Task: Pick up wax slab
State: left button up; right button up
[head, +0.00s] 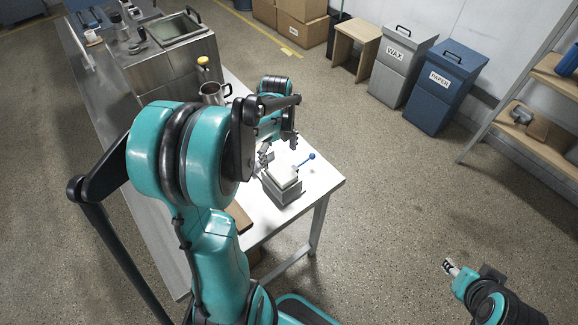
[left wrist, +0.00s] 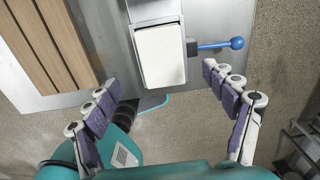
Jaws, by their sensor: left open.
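A white block, which looks like the wax slab (left wrist: 160,56), lies in a grey metal holder (left wrist: 136,46) in the left wrist view. In the head view the pale slab (head: 283,175) sits on top of the grey holder (head: 284,192) near the table's right end. My left gripper (head: 278,149) is above and just behind it. In the left wrist view the fingers of my left gripper (left wrist: 161,82) are spread wide and empty, one to each side of the slab, apart from it. My right gripper (head: 450,268) is away from the table at lower right; its jaw opening is unclear.
A lever with a blue knob (left wrist: 236,43) sticks out beside the holder. A slatted wooden board (left wrist: 48,45) lies left of it. A metal pot (head: 215,93) stands farther back on the table (head: 325,178). Wax and paper bins (head: 440,90) stand by the wall.

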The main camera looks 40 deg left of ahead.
aim_at(281, 170)
pick_arm(q)
jog(key=shift+w+a+f, duration=0.1)
jog(key=shift+f, duration=0.25)
jog(key=shift+m, duration=0.3)
jog(key=f+b, duration=0.1)
jog(key=f, duration=0.4)
jog(key=f+b, duration=0.1)
jog(key=f, duration=0.1)
jog(key=shift+d+f+b, duration=0.2)
jog(key=shift+d+b, duration=0.15)
